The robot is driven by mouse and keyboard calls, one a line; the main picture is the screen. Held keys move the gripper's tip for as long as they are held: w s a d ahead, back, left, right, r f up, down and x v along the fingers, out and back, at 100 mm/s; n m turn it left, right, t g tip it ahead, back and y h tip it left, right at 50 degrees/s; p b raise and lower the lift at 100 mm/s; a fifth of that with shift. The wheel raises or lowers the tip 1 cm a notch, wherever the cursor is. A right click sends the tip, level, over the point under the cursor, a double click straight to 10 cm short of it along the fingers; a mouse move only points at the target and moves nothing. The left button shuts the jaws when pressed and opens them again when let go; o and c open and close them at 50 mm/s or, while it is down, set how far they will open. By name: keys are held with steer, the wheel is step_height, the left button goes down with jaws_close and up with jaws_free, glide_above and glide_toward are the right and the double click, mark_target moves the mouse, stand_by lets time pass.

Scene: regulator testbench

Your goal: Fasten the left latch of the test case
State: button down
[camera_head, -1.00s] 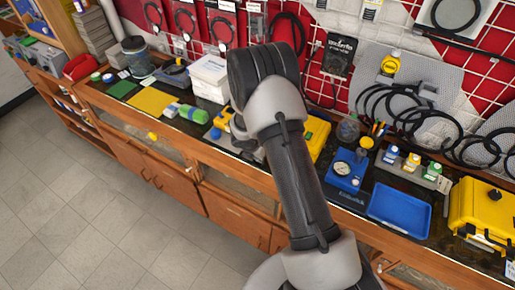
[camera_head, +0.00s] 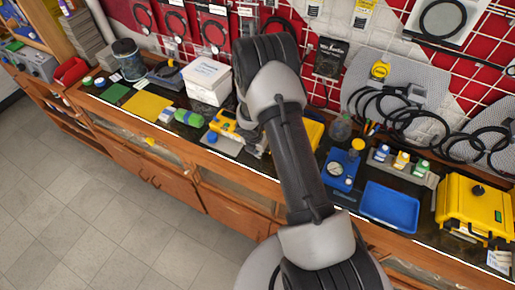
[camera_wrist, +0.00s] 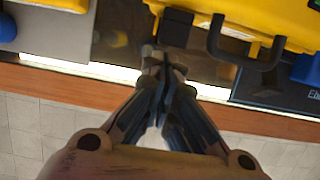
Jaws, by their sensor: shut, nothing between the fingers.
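The yellow test case (camera_wrist: 275,15) is at the top of the wrist view, its front facing my gripper. In the head view my arm hides most of it, and a yellow part (camera_head: 312,132) shows beside the arm. A black latch (camera_wrist: 175,28) sits on its front left, and a black handle (camera_wrist: 244,55) sticks out to the right of it. I cannot tell whether the latch is open or fastened. My gripper (camera_wrist: 160,58) is shut and empty, its fingertips just below and slightly left of the latch. Whether they touch it is unclear.
A blue gauge box (camera_head: 338,172) and a blue tray (camera_head: 390,206) stand right of the case. A yellow device (camera_head: 226,124) stands to its left. Another yellow case (camera_head: 470,212) is at the far right. The wooden counter edge (camera_wrist: 60,90) runs under my gripper.

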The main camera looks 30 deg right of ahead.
steer(key=shift+s+r+p, duration=0.1)
steer(key=shift+r+p, duration=0.6)
steer(key=shift+r, duration=0.05)
